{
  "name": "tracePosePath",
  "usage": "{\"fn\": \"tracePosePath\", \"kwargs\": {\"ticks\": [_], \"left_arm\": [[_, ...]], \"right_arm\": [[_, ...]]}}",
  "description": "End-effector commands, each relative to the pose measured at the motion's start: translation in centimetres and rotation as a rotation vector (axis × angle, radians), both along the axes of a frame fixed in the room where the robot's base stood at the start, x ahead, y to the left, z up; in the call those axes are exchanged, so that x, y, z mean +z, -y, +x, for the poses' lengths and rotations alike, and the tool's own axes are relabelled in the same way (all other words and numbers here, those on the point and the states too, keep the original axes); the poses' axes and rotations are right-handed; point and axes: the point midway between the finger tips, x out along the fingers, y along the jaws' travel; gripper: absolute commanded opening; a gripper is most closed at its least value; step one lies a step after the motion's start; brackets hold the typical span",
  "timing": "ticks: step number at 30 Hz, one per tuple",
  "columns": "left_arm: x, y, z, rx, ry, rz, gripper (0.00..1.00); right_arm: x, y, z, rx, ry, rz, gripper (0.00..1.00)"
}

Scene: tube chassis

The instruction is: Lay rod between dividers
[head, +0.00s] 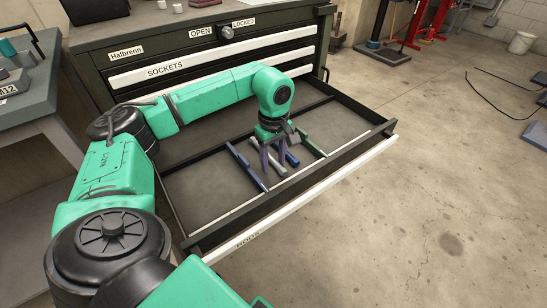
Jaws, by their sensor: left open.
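The wide bottom drawer (205,205) is pulled out. In it, a long blue bar (246,166) lies to the left and a green bar (311,143) to the right, like dividers, with a gap between them. A short blue rod-like piece (291,158) and a pale grey rod-like piece (274,167) show in that gap, partly hidden by my gripper. I cannot tell for sure which is the rod. My left gripper (273,160) points down between the bars with its fingers apart, around or just above these pieces; contact cannot be made out. My right gripper is out of view.
The drawer's front edge (310,181) and a thin cross strip (234,207) border the area. The dark cabinet (170,50) with its closed sockets drawer stands behind. The drawer floor is bare at left and back right. A workbench (35,100) stands at far left.

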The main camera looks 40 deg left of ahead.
Motion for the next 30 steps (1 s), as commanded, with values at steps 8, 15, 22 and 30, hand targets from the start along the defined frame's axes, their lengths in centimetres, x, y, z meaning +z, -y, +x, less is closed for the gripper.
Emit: {"fn": "tracePosePath", "kwargs": {"ticks": [8,15,22,30], "left_arm": [[0.0,0.0,0.0,0.000,0.000,0.000,0.55],[6.1,0.0,0.1,-0.001,0.005,0.000,0.55],[12.5,0.1,0.1,-0.001,0.003,-0.002,0.55],[14.6,0.0,0.0,0.000,-0.001,0.000,0.55]], "right_arm": [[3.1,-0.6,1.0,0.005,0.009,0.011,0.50],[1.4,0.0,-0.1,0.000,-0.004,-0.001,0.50],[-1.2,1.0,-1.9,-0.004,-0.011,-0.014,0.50],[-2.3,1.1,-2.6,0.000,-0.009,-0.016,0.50]]}}
